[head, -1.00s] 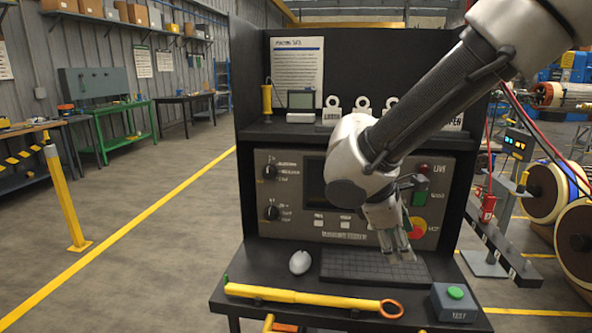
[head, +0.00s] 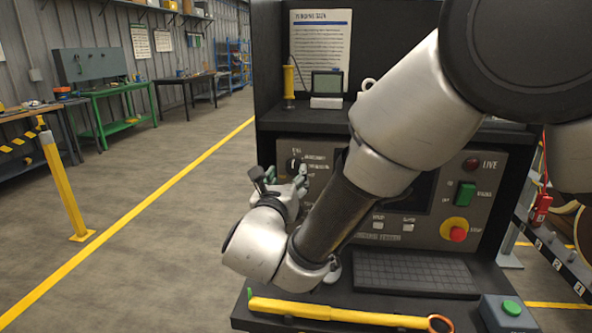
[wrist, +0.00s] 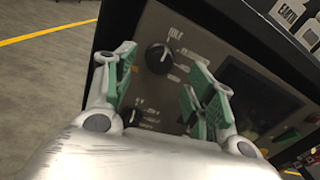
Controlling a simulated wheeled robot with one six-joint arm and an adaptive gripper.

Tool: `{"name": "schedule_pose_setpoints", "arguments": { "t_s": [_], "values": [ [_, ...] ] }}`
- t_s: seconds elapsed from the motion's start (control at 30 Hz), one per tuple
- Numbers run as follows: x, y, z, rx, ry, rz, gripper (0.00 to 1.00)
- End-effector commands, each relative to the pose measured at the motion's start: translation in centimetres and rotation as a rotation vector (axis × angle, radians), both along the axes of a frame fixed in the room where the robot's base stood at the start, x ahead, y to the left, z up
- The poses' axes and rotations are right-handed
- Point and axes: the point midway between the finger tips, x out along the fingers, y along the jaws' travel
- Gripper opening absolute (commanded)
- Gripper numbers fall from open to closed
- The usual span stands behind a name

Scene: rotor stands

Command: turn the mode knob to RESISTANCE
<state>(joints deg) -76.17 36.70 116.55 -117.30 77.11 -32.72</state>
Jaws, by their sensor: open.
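The upper knob (head: 294,163) on the tester panel (head: 320,150) is black, with small labels beside it that are too blurred to read surely. My gripper (head: 280,173) is open in front of the upper knob. In the wrist view my gripper's green-padded fingers (wrist: 158,75) stand apart on either side of it, and I cannot tell that they touch it.
A yellow tool with an orange ring end (head: 340,312) lies along the desk's front. A keyboard (head: 415,272) and a green-button box (head: 508,310) are there too. A red stop button (head: 457,233) is at the panel's right. Open floor lies left.

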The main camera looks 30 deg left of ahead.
Motion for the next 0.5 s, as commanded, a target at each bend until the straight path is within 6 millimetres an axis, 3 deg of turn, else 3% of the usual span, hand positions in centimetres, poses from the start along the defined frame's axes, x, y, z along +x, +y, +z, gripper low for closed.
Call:
{"name": "schedule_pose_setpoints", "arguments": {
  "t_s": [0.2,0.5],
  "values": [
    [3.6,0.9,-0.1,0.002,0.002,-0.004,0.55],
    [5.1,1.4,-0.1,0.001,0.003,-0.002,0.55]
  ]
}}
